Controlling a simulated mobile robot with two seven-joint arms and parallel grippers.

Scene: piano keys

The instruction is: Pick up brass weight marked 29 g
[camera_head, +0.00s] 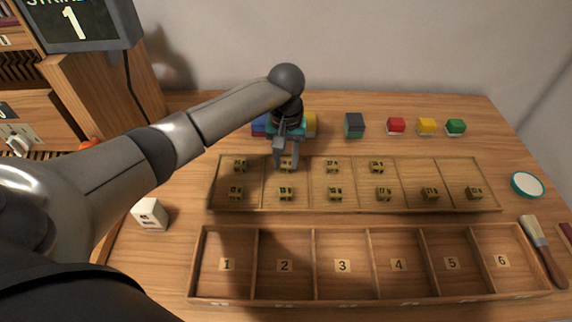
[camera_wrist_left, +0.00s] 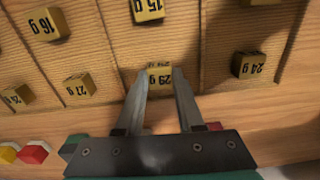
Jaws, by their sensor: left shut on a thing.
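The brass weight marked 29 g (camera_wrist_left: 159,76) is a small brass cube with a dark label. It is between the fingertips of my left gripper (camera_wrist_left: 160,82) in the left wrist view. In the head view my left gripper (camera_head: 286,166) reaches down into the back row of the shallow wooden tray (camera_head: 440,177), second compartment from the left. It is shut on the weight (camera_head: 287,162), which the fingers partly hide. I cannot tell whether the weight is off the tray floor. My right gripper is not in view.
Other brass weights stand close by, such as the 24 g one (camera_wrist_left: 249,65) and the 15 g one (camera_wrist_left: 148,9). An empty tray numbered 1 to 6 (camera_head: 370,301) lies in front. Coloured blocks (camera_head: 397,126) line the back. A brush (camera_head: 543,250) lies right.

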